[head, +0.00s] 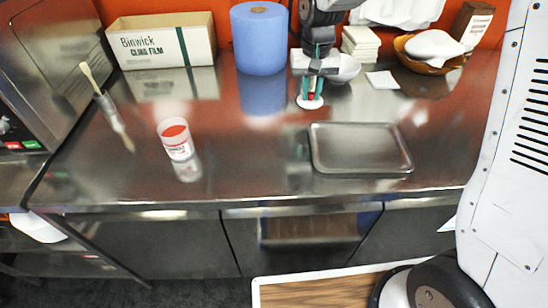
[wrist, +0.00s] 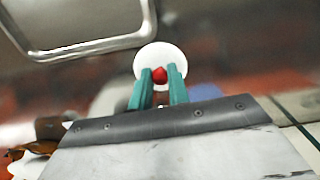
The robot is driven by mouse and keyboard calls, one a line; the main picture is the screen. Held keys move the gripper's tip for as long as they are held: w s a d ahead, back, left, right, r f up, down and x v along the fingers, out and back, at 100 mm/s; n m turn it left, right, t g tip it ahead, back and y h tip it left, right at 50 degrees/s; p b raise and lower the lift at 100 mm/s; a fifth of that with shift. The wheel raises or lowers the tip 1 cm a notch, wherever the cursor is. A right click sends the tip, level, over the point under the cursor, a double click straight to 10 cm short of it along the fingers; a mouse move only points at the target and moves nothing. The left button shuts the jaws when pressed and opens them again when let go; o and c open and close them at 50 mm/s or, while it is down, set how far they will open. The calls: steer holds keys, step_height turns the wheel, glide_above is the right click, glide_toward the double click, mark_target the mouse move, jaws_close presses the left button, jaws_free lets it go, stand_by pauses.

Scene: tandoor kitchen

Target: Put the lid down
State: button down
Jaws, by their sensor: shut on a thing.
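The lid (head: 310,103) is a small white disc with a red knob. My gripper (head: 311,95), with teal fingers, is shut on the red knob, and the lid hangs below the fingertips. In the wrist view the lid (wrist: 150,54) shows beyond the fingertips of my gripper (wrist: 159,77), with the knob between them. The lid is over the steel counter (head: 250,165), behind the metal tray's left end. I cannot tell whether it touches the counter. An open tub (head: 177,148) with red contents and a label stands to the left, apart from the lid.
A shallow metal tray (head: 360,125) lies at the right; its edge shows in the wrist view (wrist: 85,52). The counter between tub and tray is clear.

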steer(key=s+a+f+n, duration=0.1)
steer(key=s+a+n, duration=0.25)
steer(key=s, duration=0.55)
steer(key=s+a+n, duration=0.2)
steer(key=s+a, duration=0.2)
steer(key=s, duration=0.6)
steer(key=s+a+f+n, duration=0.1)
steer(key=s+a+n, duration=0.25)
steer(key=s, duration=0.55)
glide_above(279, 157)
steer(key=shift+s+f, duration=0.15)
steer(key=shift+f, duration=2.15)
steer(key=shift+f, duration=0.15)
steer(key=c, duration=1.3)
jaws_free()
steer(key=shift+c, duration=0.2)
